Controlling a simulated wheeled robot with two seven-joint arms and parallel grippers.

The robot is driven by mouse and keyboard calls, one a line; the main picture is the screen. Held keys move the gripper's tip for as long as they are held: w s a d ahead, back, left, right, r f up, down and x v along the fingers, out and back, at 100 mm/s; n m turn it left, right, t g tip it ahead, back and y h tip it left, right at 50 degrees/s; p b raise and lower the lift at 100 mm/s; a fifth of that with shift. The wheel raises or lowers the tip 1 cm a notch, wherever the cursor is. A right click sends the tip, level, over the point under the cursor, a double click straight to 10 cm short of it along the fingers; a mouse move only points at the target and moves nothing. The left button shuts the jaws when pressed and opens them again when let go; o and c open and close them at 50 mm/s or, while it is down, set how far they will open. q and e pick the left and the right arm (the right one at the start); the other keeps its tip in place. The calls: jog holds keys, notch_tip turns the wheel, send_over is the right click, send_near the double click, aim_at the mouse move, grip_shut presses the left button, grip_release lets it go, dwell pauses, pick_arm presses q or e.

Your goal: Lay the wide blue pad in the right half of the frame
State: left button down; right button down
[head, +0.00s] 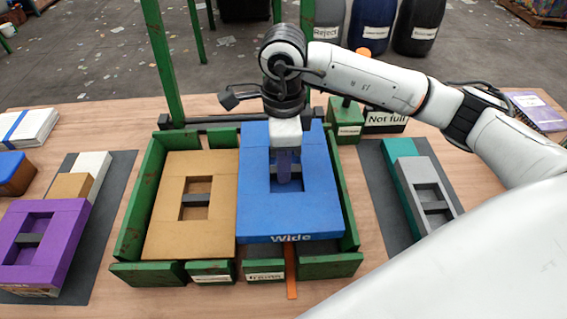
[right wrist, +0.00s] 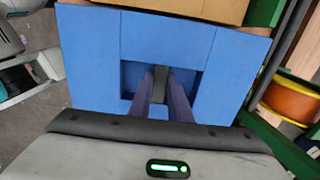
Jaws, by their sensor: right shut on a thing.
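The wide blue pad (head: 320,205), marked "Wide", is over the right half of the green frame (head: 130,228). It looks level and appears higher than the tan pad beside it, covering part of the frame's back edge. My right gripper (head: 284,180) points down into the pad's central opening and is shut on its dark crossbar. The right wrist view shows the fingers (right wrist: 163,85) on that bar, with the blue pad (right wrist: 88,60) around them. The frame's floor under the pad is mostly hidden. My left gripper is not in view.
A tan pad (head: 165,220) fills the frame's left half. A purple pad (head: 65,225) and small blocks lie on a dark mat at left. Grey (head: 432,175) and teal (head: 398,148) pieces lie on a mat at right. A green post (head: 160,60) rises behind the frame.

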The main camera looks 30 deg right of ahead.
aim_at(284, 186)
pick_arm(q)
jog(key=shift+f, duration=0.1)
